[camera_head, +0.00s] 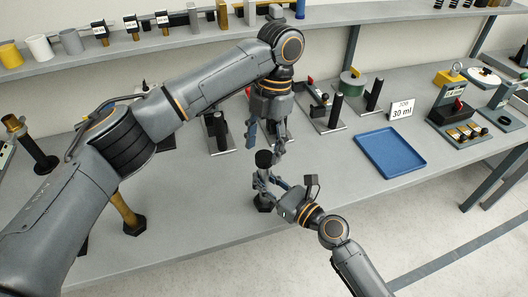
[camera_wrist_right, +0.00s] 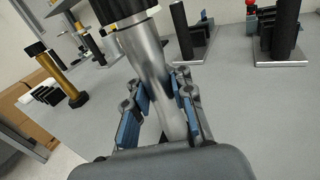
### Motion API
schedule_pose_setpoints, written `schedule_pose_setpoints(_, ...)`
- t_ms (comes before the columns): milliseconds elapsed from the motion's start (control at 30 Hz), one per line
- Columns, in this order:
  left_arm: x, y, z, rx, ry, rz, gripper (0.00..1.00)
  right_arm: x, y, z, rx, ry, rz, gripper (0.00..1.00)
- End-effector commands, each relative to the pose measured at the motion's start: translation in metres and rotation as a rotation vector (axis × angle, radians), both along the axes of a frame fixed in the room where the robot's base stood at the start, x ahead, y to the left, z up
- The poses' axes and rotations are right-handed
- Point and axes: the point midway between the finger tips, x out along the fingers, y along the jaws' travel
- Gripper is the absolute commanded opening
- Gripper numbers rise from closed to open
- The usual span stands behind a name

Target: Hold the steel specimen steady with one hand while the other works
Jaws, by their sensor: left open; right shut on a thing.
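The steel specimen (camera_wrist_right: 160,70) is a silver bar with a black end piece at its top. It stands near the front edge of the bench, and in the head view its black top (camera_head: 263,158) shows above my right gripper. My right gripper (camera_head: 262,184) is shut on the bar; its blue-padded fingers (camera_wrist_right: 165,105) lie on either side of it in the wrist view. My left gripper (camera_head: 268,138) is open, pointing down just above the specimen's top. The head view does not show clearly whether it touches the top. Much of the bar is hidden by my right gripper.
A brass specimen (camera_head: 127,214) with a black foot stands to the left. Several racks with black posts (camera_head: 330,110) stand behind. The bench (camera_head: 330,190) is clear between specimen and tray.

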Motion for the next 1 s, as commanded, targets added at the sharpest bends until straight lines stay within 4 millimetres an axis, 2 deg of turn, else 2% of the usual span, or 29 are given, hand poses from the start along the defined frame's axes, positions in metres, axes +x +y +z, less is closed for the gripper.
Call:
schedule_pose_setpoints(133, 0.001, 0.001, 0.013, 0.001, -0.002, 0.001, 0.6, -0.001, -0.001, -0.004, -0.004, 0.005, 0.0, 0.0)
schedule_pose_setpoints(567, 0.001, 0.0, 0.015, 0.005, -0.005, 0.035, 0.57, -0.001, 0.0, -0.003, -0.004, 0.005, 0.0, 0.0)
schedule_pose_setpoints(767, 0.001, 0.001, 0.017, 0.039, -0.048, 0.289, 0.57, -0.001, 0.0, -0.003, -0.004, 0.005, 0.0, 0.0)
schedule_pose_setpoints(1000, 0.002, 0.001, 0.022, 0.1, -0.122, 0.783, 0.57, -0.001, 0.0, -0.003, -0.003, 0.004, 0.0, 0.0)
